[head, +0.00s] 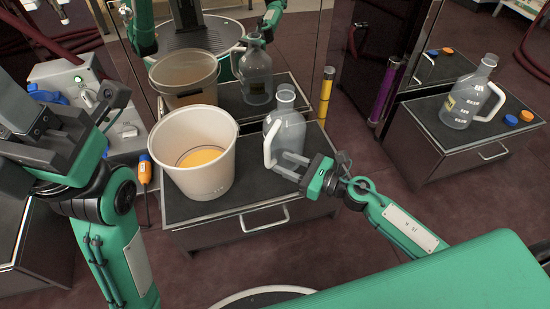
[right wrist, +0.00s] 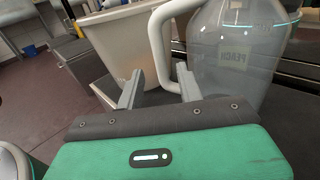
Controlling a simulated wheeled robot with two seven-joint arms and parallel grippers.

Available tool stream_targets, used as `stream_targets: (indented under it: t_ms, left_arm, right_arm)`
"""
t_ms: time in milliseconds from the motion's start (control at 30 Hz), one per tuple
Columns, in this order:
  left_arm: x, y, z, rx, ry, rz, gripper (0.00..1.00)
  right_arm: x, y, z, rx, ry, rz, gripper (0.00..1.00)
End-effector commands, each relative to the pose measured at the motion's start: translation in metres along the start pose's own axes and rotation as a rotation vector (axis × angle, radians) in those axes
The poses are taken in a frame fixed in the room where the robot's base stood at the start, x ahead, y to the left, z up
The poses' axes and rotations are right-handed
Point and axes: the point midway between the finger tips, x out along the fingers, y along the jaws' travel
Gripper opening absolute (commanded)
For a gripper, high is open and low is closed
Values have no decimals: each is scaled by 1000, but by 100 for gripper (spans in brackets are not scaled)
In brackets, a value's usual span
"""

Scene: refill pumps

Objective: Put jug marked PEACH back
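The clear jug marked PEACH (right wrist: 235,55) stands upright beside the bucket on a dark-topped drawer unit; it also shows in the head view (head: 288,128). It looks empty, with a pale handle on its left. My right gripper (head: 288,165) is low by the handle. In the right wrist view my right gripper (right wrist: 158,88) has its fingers apart, with the handle's lower part in view between them; I cannot tell if either finger touches it. My left gripper (head: 82,105) is raised at the left, away from the jug; its finger gap is unclear.
A white bucket (head: 215,178) with orange liquid stands left of the jug. A second jug (head: 468,95) and blue and orange caps stand on the right cabinet (head: 435,140). Glossy panels behind mirror the bucket and jug. A yellow bottle-like cylinder (head: 326,88) is behind.

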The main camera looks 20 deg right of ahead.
Motion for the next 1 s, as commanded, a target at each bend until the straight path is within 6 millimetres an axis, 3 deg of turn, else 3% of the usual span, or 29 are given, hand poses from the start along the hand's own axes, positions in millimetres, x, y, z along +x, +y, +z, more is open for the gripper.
stream_targets:
  t_ms: [200, 400, 767, 867, 967, 1000]
  left_arm:
    - [2, 0, 0, 0, 1, 0, 42]
    - [3, 0, -1, 0, 10, 2, 42]
    - [1, 0, 0, 1, 1, 4, 42]
    - [0, 1, 0, 0, 0, 4, 42]
    - [0, 1, 0, 0, -1, 4, 42]
    - [0, 1, 0, 0, -1, 4, 42]
  right_arm:
    - [-35, 1, 0, 2, 1, -1, 37]
    - [-54, 0, 0, 2, 0, 0, 37]
    - [-57, 3, 8, 26, -23, 5, 37]
    - [-39, 14, 42, 159, -120, 35, 37]
    - [-14, 38, 110, 423, -298, 134, 37]
    - [-6, 50, 145, 555, -380, 203, 37]
